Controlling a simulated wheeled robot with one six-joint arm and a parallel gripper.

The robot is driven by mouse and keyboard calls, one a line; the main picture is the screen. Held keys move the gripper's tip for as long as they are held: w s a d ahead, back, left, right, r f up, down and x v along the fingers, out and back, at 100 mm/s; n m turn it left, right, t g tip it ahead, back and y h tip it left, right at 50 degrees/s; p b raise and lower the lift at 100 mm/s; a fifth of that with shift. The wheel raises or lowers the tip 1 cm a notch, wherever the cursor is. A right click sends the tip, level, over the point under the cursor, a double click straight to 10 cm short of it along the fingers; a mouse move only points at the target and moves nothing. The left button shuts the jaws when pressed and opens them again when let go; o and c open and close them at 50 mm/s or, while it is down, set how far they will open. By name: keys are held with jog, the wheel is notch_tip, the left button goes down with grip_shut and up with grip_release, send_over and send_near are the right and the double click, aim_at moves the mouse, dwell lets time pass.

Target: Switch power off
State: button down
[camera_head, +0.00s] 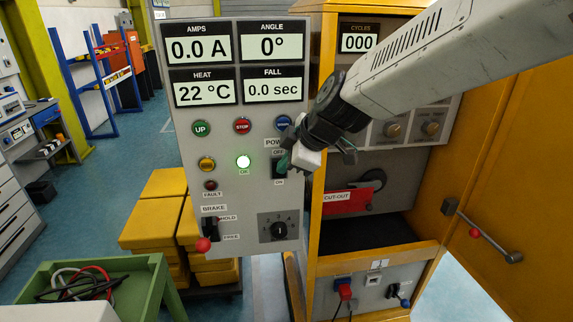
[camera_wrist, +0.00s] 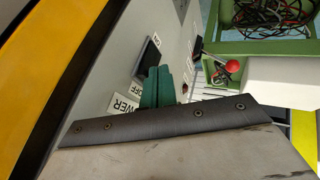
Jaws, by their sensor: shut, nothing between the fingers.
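The power switch (camera_head: 277,170) is on the right side of the grey control panel (camera_head: 225,123), with an OFF label above and an ON label below. My gripper (camera_head: 285,160) is shut and empty, right at the switch and partly covering it. In the wrist view its green fingertips (camera_wrist: 158,87) lie beside the dark switch (camera_wrist: 150,62), close to the panel face. I cannot tell whether they touch it, or which way the switch is set. The OK lamp (camera_head: 243,162) glows. The displays read 0.0 A, 0°, 22 °C and 0.0 sec.
A brake lever with a red knob (camera_head: 203,244) and a rotary dial (camera_head: 279,231) sit lower on the panel. UP and STOP buttons (camera_head: 242,126) are above. A yellow cabinet with an open door (camera_head: 510,150) stands at right. A green cart (camera_head: 150,290) is at lower left.

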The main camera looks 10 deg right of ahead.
jog(key=shift+w+r, duration=0.1)
jog(key=shift+w, duration=0.15)
jog(key=shift+r, duration=0.8)
jog(key=s+v, duration=0.1)
jog(key=v, duration=1.1)
jog(key=shift+a, duration=0.35)
jog(key=shift+f, duration=0.1)
dwell(0.8)
